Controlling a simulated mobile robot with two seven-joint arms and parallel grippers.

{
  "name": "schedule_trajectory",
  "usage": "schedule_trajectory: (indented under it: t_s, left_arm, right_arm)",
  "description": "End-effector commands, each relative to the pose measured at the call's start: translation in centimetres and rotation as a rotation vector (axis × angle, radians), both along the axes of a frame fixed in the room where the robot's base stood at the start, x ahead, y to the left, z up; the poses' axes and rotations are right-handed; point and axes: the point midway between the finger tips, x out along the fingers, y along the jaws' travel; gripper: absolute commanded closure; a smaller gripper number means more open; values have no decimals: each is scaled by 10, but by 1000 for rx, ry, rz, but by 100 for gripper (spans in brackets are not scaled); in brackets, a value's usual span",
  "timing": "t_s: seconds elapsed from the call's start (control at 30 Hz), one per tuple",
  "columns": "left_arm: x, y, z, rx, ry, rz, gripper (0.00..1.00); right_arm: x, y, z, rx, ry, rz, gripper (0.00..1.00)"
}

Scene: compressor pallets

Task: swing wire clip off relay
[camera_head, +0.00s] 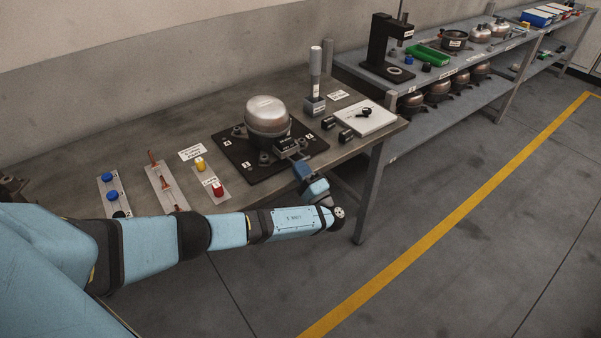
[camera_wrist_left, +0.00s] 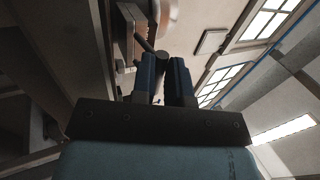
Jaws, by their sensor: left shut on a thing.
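The compressor (camera_head: 267,115) is a rounded silver-brown dome standing on a black plate (camera_head: 232,150) on the workbench. The relay (camera_head: 286,146) is a small dark box on the compressor's near right side. My left gripper (camera_head: 301,168) is right at the relay, at the plate's front right corner. In the left wrist view, my left gripper (camera_wrist_left: 167,66) has its blue fingers closed around a dark bar with a round end, the wire clip (camera_wrist_left: 147,45). How the clip sits against the relay is too small to tell in the head view. My right gripper is not in view.
A grey post in a block (camera_head: 315,85) and a white board (camera_head: 366,119) stand right of the plate. Small trays with blue knobs (camera_head: 110,180) and red and yellow parts (camera_head: 217,189) lie left. A shelf with a press (camera_head: 385,45) is behind. The floor right is clear.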

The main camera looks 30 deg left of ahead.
Motion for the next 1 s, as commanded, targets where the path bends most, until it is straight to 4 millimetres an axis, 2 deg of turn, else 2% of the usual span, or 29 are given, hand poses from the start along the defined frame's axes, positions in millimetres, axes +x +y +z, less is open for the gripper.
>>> schedule_trajectory:
  t_s: [0.43, 0.47, 0.53, 0.57, 0.87, 1.0]
  left_arm:
    - [1, 1, 0, 8, -3, 2, 100]
    - [1, 2, 0, 8, -3, 2, 79]
    - [1, 1, 0, 8, -3, 2, 63]
    - [1, 1, 0, 8, -3, 2, 60]
    - [0, -1, -1, 7, -3, 1, 60]
    - [-5, -13, -9, 6, -3, 0, 60]
  right_arm:
    - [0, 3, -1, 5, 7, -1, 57]
    - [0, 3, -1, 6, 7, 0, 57]
    - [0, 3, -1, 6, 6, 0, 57]
    - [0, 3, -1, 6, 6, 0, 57]
    - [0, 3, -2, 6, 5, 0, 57]
    - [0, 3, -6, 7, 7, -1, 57]
